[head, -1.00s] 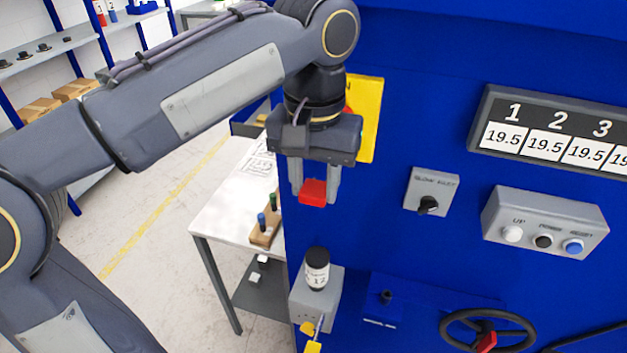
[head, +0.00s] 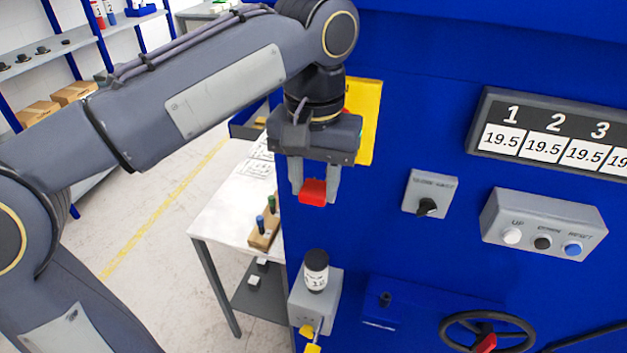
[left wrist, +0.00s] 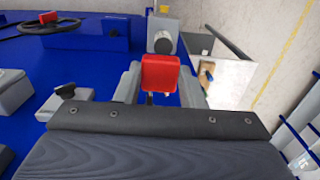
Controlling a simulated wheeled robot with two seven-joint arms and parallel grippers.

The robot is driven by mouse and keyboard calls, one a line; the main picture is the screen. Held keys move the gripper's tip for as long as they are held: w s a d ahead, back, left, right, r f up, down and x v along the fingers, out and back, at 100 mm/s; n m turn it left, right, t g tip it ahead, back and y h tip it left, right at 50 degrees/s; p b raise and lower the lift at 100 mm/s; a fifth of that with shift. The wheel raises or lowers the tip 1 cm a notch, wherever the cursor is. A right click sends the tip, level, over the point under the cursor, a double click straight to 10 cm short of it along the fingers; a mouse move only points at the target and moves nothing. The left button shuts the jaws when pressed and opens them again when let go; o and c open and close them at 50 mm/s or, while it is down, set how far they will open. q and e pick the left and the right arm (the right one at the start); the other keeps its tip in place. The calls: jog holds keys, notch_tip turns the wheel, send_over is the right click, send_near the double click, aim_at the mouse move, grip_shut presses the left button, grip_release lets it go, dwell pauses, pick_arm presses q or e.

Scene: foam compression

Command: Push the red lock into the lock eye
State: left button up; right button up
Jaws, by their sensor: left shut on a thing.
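My left gripper (head: 314,187) is shut on the red lock (head: 313,192) and holds it in the air in front of the blue machine. In the left wrist view the red lock (left wrist: 160,73) sits between the two grey fingers, with thin metal showing below its body. Below the gripper, a grey box (head: 299,291) on the machine's left edge carries a black-capped cylinder (head: 316,268) and yellow pieces (head: 307,331) at its lower front. I cannot pick out the lock eye for certain. My right gripper is not in view.
The blue machine front (head: 400,110) bears a yellow plate (head: 367,125), a rotary switch (head: 427,205), a button box (head: 540,222) and a handwheel (head: 460,320) with a red part. A white table (head: 222,215) stands left of it. Open air lies below the gripper.

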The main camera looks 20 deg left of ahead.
aim_at(306, 200)
pick_arm(q)
jog(key=shift+w, duration=0.95)
jog(key=o, duration=1.1)
jog(key=shift+s+b, duration=0.75)
jog(key=shift+s, duration=2.2)
jog(key=shift+w, duration=0.1)
